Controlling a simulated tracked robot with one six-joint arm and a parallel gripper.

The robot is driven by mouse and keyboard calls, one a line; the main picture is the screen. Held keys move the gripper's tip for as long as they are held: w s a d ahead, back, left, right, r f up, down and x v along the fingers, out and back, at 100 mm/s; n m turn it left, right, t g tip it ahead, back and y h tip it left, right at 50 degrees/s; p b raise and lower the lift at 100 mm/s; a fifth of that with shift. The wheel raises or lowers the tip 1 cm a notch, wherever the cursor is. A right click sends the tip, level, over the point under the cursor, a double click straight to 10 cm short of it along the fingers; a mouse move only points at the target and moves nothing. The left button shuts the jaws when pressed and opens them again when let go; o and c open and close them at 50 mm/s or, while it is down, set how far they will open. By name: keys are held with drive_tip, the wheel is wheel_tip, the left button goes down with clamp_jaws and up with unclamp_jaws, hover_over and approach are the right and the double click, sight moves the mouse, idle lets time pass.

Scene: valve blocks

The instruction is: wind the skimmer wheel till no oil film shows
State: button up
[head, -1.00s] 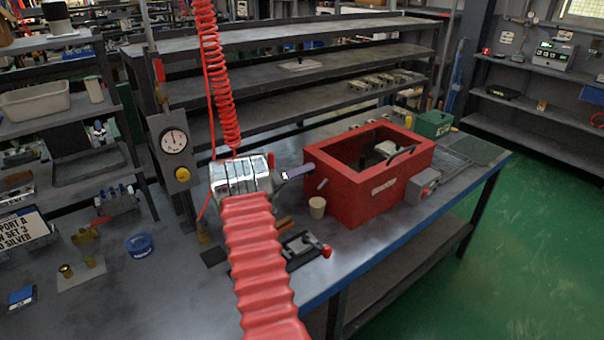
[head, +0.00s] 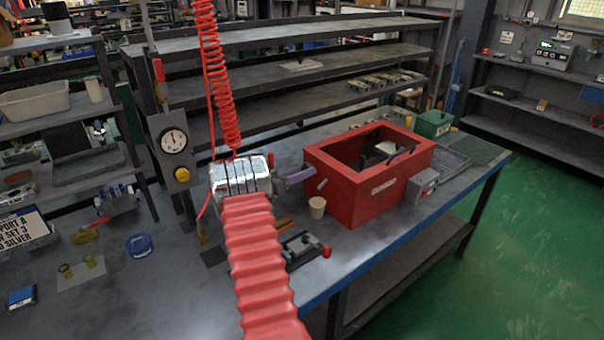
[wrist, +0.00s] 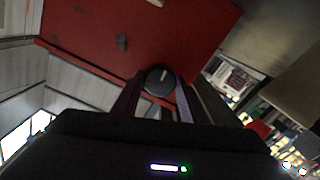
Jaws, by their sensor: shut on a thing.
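The red tank (head: 366,203) stands on the bench right of centre in the head view. Its open top shows a dark interior with a pale block and a dark bar; I cannot make out an oil film. My gripper (head: 302,176) reaches the tank's left side. In the wrist view my gripper (wrist: 158,100) is shut on a round dark knob with a pale mark, which I take for the skimmer wheel (wrist: 160,78), in front of the red wall. In the head view the wheel is hidden behind the fingers. A small peg (wrist: 122,42) sticks out of the wall beside it.
A beige cup (head: 317,207) and a dark device with a red knob (head: 305,250) stand close below my gripper. A red coiled hose (head: 215,80) hangs above my arm. A gauge post (head: 174,150) stands left.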

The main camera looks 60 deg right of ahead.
drive_tip(key=shift+f, duration=0.3)
drive_tip(key=o, duration=0.8)
drive_tip(key=shift+c, duration=0.2)
drive_tip(key=shift+o, duration=1.3)
drive_tip(key=shift+r, duration=0.15)
drive_tip(key=v, duration=1.4)
drive_tip(key=shift+d, duration=0.1)
